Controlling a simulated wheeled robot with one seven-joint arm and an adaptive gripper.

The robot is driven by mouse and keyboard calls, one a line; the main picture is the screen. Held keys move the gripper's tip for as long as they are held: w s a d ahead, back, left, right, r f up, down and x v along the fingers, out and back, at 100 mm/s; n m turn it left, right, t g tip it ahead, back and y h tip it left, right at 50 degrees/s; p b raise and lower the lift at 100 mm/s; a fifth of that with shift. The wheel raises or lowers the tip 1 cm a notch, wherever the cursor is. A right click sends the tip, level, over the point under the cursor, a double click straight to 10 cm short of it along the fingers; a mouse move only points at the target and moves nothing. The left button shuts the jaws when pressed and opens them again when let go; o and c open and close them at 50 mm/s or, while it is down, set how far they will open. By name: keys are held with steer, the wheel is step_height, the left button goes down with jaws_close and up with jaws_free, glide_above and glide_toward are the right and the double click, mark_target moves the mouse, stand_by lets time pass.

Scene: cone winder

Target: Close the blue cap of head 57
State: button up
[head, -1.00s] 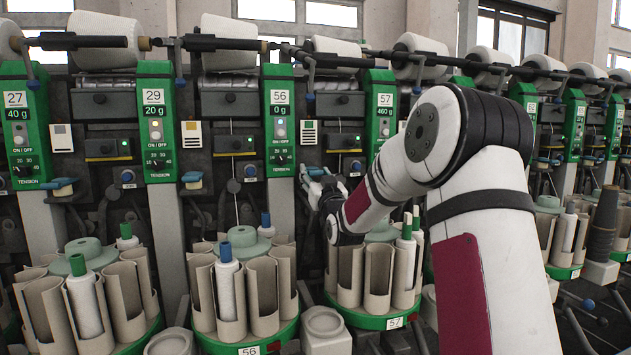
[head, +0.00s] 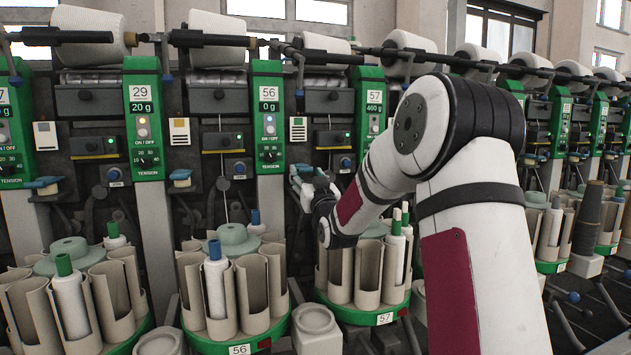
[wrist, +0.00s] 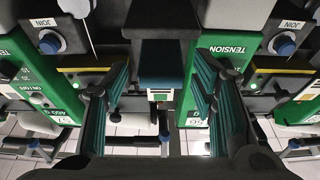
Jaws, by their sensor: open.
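The blue cap (wrist: 160,62) lies between the green panels marked 57 and 56 in the wrist view, which looks upside down. It shows as a dark blue block with a lighter blue edge, and how far it is open I cannot tell. My gripper (wrist: 163,82) is open, one finger on each side of the cap, with visible gaps and nothing held. In the head view, the cap (head: 302,170) is partly hidden by my gripper (head: 314,184). The head 57 panel (head: 375,105) stands just right of it, partly behind my arm.
The head 56 panel (head: 268,120) stands left of the cap. Below are bobbin pots, including pot 57 (head: 384,319) and pot 56 (head: 240,349). Blue join knobs (wrist: 50,43) sit on both sides in the wrist view. Yarn cones line the top.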

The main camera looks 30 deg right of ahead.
steer(key=s+a, duration=0.3)
steer(key=s, duration=0.8)
steer(key=shift+a+r, duration=0.1)
steer(key=shift+a, duration=0.05)
